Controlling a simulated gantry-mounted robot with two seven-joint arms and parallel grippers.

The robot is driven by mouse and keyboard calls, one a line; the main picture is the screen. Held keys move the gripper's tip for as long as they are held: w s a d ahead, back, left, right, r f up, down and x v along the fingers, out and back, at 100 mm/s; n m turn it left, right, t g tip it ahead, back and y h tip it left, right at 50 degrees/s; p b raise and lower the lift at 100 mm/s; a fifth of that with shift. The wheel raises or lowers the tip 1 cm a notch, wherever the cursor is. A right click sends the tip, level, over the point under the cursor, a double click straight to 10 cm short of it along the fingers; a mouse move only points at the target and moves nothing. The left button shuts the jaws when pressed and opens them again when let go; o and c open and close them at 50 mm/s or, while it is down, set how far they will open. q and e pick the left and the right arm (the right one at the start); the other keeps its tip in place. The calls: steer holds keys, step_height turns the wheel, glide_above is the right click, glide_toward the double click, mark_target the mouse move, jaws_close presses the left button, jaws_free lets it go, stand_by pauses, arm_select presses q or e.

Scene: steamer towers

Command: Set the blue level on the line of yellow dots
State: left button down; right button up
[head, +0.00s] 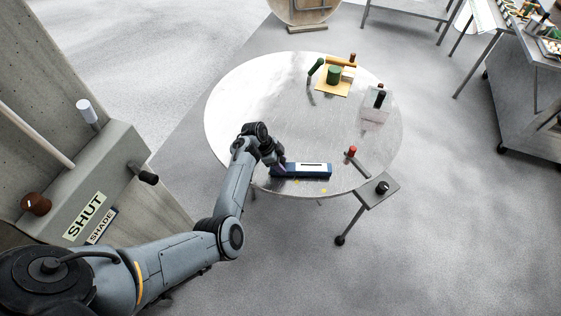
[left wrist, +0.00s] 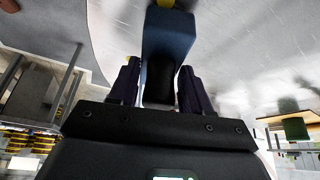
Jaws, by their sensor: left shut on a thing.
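The blue level (head: 308,171), a long bar with a white panel on its side, is near the front edge of the round grey table (head: 235,112). My left gripper (head: 279,167) is shut on the level near its left end. In the left wrist view, the level (left wrist: 168,38) runs away from between the two dark fingers of the gripper (left wrist: 160,82). Small yellow dots (head: 323,190) show on the table just in front of the level; other dots may be hidden. I cannot tell whether the level touches the table. My right gripper is not in view.
A red-topped peg (head: 352,151) and a small side shelf with a black knob (head: 382,187) are to the right of the level. A yellow board with a green cylinder (head: 334,74) stands at the back. The table's middle is clear.

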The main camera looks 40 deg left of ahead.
arm_select(q)
steer(key=shift+f, duration=0.5)
stand_by(0.7)
steer(key=shift+c, duration=2.1)
jaws_free()
steer(key=p+v, duration=0.1)
steer(key=v, duration=0.8)
steer(key=shift+p, duration=0.35)
steer(key=shift+v, duration=0.9)
